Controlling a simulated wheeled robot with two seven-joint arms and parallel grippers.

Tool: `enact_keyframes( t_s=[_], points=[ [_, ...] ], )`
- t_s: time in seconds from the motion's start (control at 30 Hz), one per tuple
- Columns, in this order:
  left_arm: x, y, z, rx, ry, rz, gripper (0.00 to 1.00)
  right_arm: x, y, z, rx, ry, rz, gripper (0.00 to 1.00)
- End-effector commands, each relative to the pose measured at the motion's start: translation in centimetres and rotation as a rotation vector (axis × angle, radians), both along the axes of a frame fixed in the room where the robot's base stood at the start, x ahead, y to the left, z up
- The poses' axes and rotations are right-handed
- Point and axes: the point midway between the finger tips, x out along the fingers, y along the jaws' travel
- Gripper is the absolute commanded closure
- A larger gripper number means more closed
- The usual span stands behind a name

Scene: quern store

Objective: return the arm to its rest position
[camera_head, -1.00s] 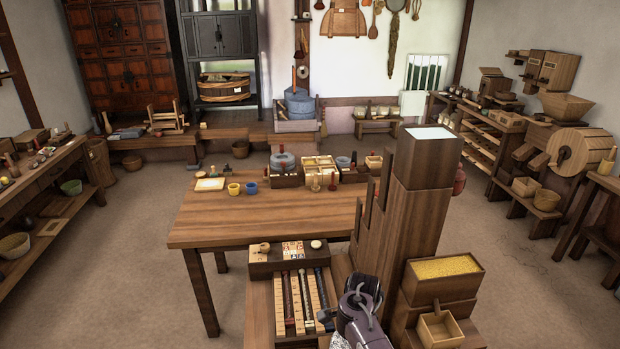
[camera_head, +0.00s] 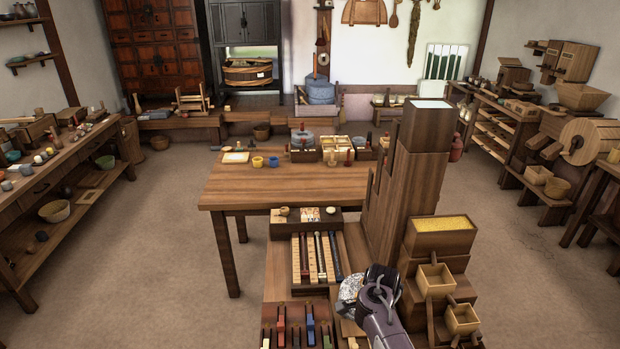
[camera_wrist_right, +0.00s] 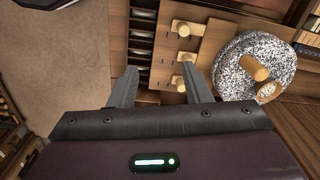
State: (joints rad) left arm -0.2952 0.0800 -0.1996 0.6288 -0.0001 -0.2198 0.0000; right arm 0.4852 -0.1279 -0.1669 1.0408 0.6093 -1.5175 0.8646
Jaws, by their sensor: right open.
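My right arm comes in at the bottom of the head view, and its dark gripper (camera_head: 380,277) is over the lower right part of the wooden stand. In the right wrist view the two grey fingers (camera_wrist_right: 159,85) are spread, with nothing between them. A speckled grey quern stone (camera_wrist_right: 240,72) with a wooden peg (camera_wrist_right: 253,67) lies just right of the right-hand finger. Part of that stone (camera_head: 349,289) shows beside the gripper in the head view. My left gripper is not in view.
A tall stepped wooden tower (camera_head: 424,150) rises close behind my right gripper. A box of yellow grain (camera_head: 441,224) stands to its right. A tray of long tools (camera_head: 316,257) lies to its left. A table (camera_head: 285,187) stands beyond. Floor (camera_head: 170,255) at left is clear.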

Motion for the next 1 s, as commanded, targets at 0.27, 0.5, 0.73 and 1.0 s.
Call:
enact_keyframes(
  t_s=[0.27, 0.5, 0.73, 1.0],
  points=[
    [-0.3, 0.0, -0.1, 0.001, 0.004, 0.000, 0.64, -2.1, -0.9, -0.5, 0.008, -0.032, 0.134, 0.56],
    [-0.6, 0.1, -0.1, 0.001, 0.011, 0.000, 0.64, -5.6, -2.1, -0.4, 0.002, -0.081, 0.338, 0.56],
    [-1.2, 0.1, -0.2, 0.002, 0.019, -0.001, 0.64, -12.5, -3.8, 1.9, -0.049, -0.155, 0.698, 0.56],
    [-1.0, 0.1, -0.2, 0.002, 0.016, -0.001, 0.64, -19.2, -4.5, 6.6, -0.135, -0.218, 1.070, 0.56]
  ],
)
